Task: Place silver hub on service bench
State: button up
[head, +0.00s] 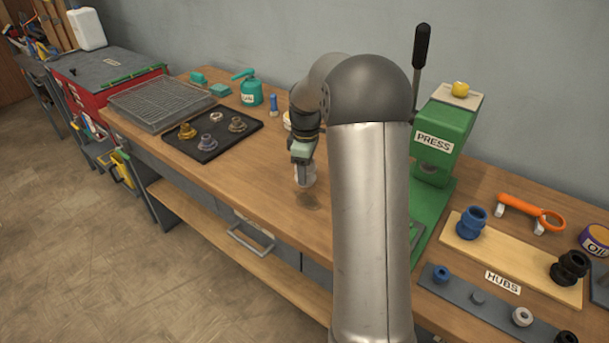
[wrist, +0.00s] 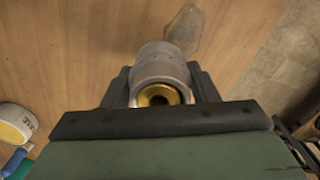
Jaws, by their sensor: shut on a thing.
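The silver hub (head: 306,175) is held in my gripper (head: 303,160), above the wooden service bench (head: 240,185). In the wrist view the hub (wrist: 162,68) sits between the two dark fingers of my gripper (wrist: 163,88), with a gold-coloured ring and dark bore at its near end. A shadow lies on the bench below the hub, and the hub looks a little above the wood. My arm hides part of the bench behind it.
A black tray (head: 207,152) with several small parts lies to the left, beside a wire-topped grey basin (head: 160,100). The green press (head: 440,140) stands to the right. A hub board (head: 500,255) is further right. Bench around the hub is clear.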

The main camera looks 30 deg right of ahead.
jog(key=shift+w+f, duration=0.15)
jog(key=shift+f, duration=0.05)
jog(key=shift+w+f, duration=0.15)
jog(key=shift+f, duration=1.55)
jog(key=shift+f, duration=0.1)
jog(key=o, duration=1.2)
